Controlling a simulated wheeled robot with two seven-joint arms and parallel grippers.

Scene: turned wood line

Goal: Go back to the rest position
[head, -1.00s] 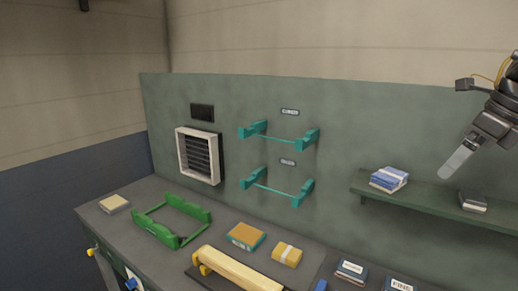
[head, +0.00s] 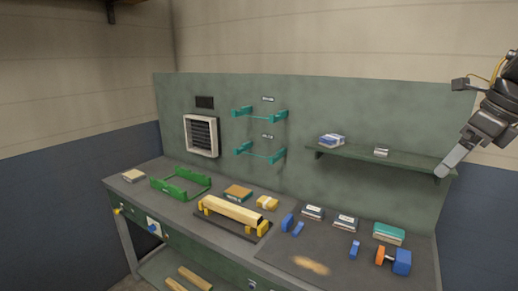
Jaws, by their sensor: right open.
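My right gripper (head: 457,160) is at the upper right of the head view, in front of the right end of the wall shelf as seen here. It is open and nothing shows between its fingers. My left gripper is not in the head view. The workbench (head: 190,212) stands along the green back panel. A wooden bar (head: 232,211) lies in a holder with yellow ends on the bench. A green cradle (head: 181,185) stands empty to its left.
The shelf (head: 350,157) holds a blue-and-white pack (head: 331,141) and a small block (head: 381,152). Teal brackets (head: 260,114) and a vent (head: 201,136) are on the panel. A dark mat (head: 335,266) bears several blocks and an orange-and-blue tool (head: 398,260).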

